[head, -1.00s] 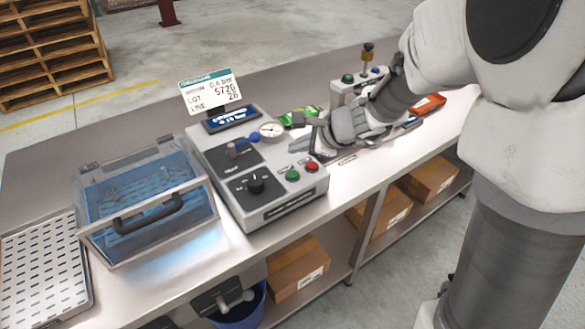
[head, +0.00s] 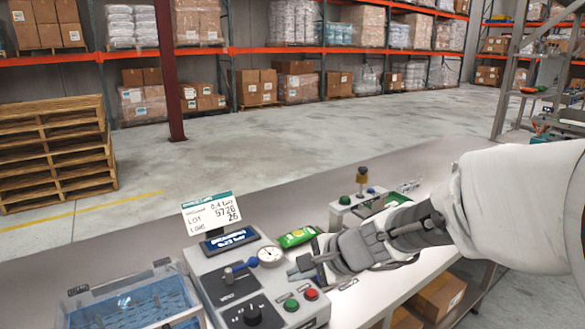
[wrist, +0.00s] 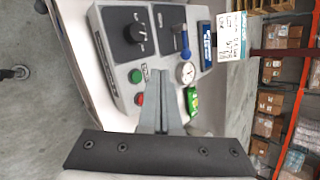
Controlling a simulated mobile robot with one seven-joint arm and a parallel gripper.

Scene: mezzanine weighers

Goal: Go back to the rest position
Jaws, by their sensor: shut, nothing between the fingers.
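My gripper (head: 294,271) is shut and empty, just above the right side of the grey control box (head: 219,268). In the wrist view its fingers (wrist: 162,98) are together, pointing toward the box, beside the green button (wrist: 136,76) and red button (wrist: 139,99). The box also carries a black knob (wrist: 136,32), a blue-handled lever (wrist: 182,40) and a round gauge (wrist: 186,72). I cannot tell whether the fingertips touch the box. My forearm hides part of the bench on the right.
A clear blue-tinted chamber (head: 129,303) stands left of the box. A label sign (head: 211,212) rises behind it. A green packet (head: 298,237) and a small device with a green button (head: 345,200) lie beyond my gripper. Pallets (head: 52,150) and racking (head: 270,50) stand farther back.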

